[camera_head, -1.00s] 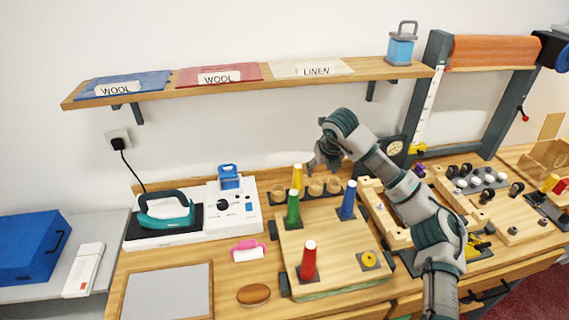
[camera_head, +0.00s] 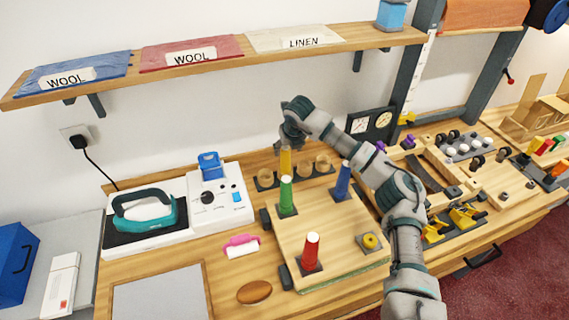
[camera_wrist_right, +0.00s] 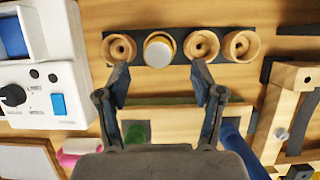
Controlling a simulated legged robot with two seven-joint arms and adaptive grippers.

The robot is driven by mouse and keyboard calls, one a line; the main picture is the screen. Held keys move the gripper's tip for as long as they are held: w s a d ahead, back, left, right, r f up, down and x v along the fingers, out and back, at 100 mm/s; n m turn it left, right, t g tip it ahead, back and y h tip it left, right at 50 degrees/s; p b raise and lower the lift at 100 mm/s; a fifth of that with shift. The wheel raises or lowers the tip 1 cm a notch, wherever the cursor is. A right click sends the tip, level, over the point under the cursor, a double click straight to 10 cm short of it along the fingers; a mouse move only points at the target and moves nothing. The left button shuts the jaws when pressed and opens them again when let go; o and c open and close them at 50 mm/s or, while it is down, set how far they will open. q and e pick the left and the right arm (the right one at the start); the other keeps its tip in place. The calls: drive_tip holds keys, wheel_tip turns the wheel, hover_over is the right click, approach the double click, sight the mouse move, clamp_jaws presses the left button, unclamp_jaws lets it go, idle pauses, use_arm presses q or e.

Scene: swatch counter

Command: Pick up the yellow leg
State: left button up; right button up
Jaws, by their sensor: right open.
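The yellow leg (camera_head: 285,161) stands upright in a dark rack of wooden cups behind the leg board. In the right wrist view, its pale round top (camera_wrist_right: 159,51) shows from above in the second cup from the left. My right gripper (camera_head: 289,142) is over the yellow leg in the head view, partly hiding its top. In the right wrist view the gripper (camera_wrist_right: 161,74) is open and empty. Its fingertips are spread to either side of the leg, slightly nearer the bottom of the picture. My left gripper is not in view.
A wooden board (camera_head: 330,272) in front of the rack bears a green leg (camera_head: 286,196), a blue leg (camera_head: 343,180), a red leg (camera_head: 311,250) and a yellow socket (camera_head: 370,241). An iron (camera_head: 146,211) and a white device (camera_head: 216,200) stand left. A shelf (camera_head: 220,66) runs above.

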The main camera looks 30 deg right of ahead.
sight(285, 155)
drive_tip(key=shift+w+f, duration=0.15)
drive_tip(key=shift+f, duration=0.35)
drive_tip(key=x, duration=0.5)
drive_tip(key=shift+w+d+b, duration=0.1)
drive_tip(key=shift+b, duration=0.25)
drive_tip(key=shift+w+f, duration=0.1)
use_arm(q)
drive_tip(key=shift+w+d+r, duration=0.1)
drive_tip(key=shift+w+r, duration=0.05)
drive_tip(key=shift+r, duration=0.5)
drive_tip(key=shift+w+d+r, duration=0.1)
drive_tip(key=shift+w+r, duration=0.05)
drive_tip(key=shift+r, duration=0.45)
use_arm(e)
drive_tip(key=shift+c, duration=1.4)
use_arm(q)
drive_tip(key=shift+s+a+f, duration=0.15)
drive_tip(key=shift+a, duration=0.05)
use_arm(e)
clamp_jaws()
